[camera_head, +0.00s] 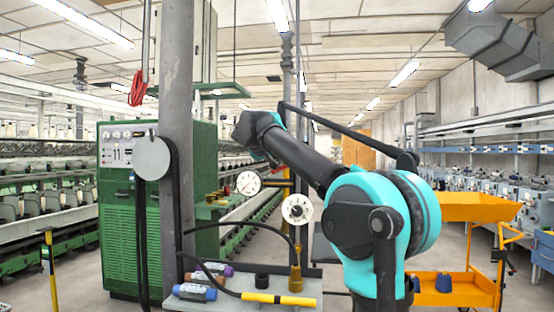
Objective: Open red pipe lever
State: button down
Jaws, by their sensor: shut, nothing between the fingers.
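No red pipe lever shows clearly. Two round white dials, one at the left (248,183) and one lower right (298,208), stand over a grey bench (240,303). A brass fitting (295,280) stands upright on the bench under the lower dial. My teal and black arm reaches up and left from the lower right. My gripper cannot be made out.
A grey column (177,90) stands in front of a green cabinet (118,240). A yellow bar (278,298) and bottles (194,292) lie on the bench, with a black hose (190,262) above. An orange trolley (470,207) stands right of my arm. Textile machines line both sides.

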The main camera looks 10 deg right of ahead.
jog(key=s+d+f+n+t+h, duration=0.1)
jog(key=d+f+n+h, duration=0.3)
jog(key=f+n, duration=0.3)
jog(key=shift+s+n+h, duration=0.15)
jog(key=shift+n+h, duration=0.65)
jog(key=shift+n, duration=0.1)
jog(key=shift+d, duration=0.1)
dwell(0.5)
